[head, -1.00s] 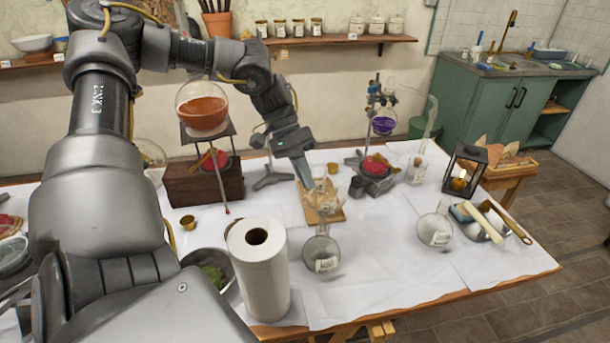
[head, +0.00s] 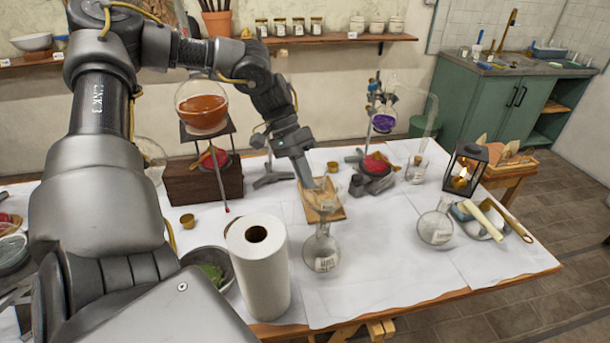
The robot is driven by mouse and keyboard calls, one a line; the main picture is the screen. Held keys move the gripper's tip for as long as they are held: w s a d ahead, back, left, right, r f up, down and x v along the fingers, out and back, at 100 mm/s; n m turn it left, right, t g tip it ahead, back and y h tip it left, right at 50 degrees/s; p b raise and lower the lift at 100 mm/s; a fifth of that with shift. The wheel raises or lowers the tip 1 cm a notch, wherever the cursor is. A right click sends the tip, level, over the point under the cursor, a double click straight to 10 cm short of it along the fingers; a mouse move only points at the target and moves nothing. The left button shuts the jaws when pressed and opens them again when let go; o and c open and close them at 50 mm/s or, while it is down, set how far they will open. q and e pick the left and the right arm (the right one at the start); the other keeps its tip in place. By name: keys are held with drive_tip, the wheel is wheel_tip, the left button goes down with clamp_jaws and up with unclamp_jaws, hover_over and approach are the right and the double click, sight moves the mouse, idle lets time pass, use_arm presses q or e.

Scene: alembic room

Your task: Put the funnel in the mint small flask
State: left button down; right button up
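The small flask (head: 322,258) is clear round glass with a white label, standing upright near the front middle of the table beside the paper towel roll. Its label is too small to read surely. A clear glass funnel (head: 323,203) shows faintly just above the flask's neck, in line with its mouth; I cannot tell whether its stem is inside. My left gripper (head: 318,186) reaches down from the upper left, its tips at the funnel. The fingers are blurred against the glass, so their opening is unclear. My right gripper is out of view.
A second labelled round flask (head: 435,228) stands to the right, near a bowl with tools (head: 478,221). The paper towel roll (head: 258,268) stands left of the small flask. A wooden board (head: 335,212) lies behind it. A lantern (head: 463,170) stands at the right edge.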

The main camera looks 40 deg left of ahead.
sight(305, 188)
use_arm(q)
drive_tip(key=shift+f, duration=0.3)
drive_tip(key=shift+f+b, duration=0.45)
drive_tip(key=shift+b, duration=0.2)
idle(0.9)
drive_tip(key=shift+f+b, duration=1)
drive_tip(key=shift+f, duration=0.1)
idle(1.8)
drive_tip(key=c, duration=1.6)
unclamp_jaws()
drive_tip(key=shift+o, duration=0.2)
drive_tip(key=shift+r, duration=0.25)
wheel_tip(305, 188, up, 7)
drive_tip(key=p, duration=0.5)
drive_tip(key=shift+f, duration=0.15)
